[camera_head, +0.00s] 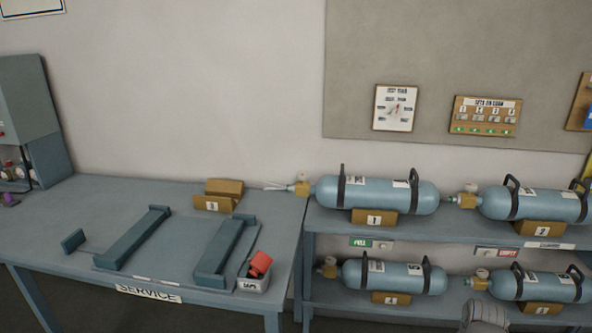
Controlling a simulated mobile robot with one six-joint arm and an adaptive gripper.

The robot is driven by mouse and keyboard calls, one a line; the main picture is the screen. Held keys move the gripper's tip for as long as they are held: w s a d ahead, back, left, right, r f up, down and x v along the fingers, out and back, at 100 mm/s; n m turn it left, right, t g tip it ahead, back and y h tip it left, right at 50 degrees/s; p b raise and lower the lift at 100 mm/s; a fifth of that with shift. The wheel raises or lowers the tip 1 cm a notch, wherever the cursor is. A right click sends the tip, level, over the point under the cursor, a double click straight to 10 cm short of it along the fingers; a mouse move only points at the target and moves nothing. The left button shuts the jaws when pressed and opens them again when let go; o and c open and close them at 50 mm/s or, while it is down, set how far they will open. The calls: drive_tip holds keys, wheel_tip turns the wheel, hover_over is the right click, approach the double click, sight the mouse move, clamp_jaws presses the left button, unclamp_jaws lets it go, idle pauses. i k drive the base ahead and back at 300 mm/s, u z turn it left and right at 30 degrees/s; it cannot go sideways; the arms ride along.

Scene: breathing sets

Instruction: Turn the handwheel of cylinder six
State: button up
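No cylinder that I can read as six is in view. The upper shelf holds a blue cylinder (388,195) on a stand marked 1 and another (530,205) on a stand marked 2. The lower shelf holds a cylinder (395,277) on a stand that seems marked 4, and one (540,287) whose stand number is hard to read. Each has a brass valve at its left end with a small pale handwheel, such as the one on the lower right cylinder (482,274). A grey rounded part, probably of my arm, shows at the bottom right. My gripper's fingers are not visible.
A gauge card (394,108) and a sign with green lights (485,116) hang on the wall board.

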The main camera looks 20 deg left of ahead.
sight(302, 176)
drive_tip(key=u, duration=0.45)
drive_tip(key=i, duration=0.7)
drive_tip(key=u, duration=0.55)
drive_tip(key=k, duration=0.9)
drive_tip(key=u, duration=0.15)
drive_tip(key=i, duration=0.65)
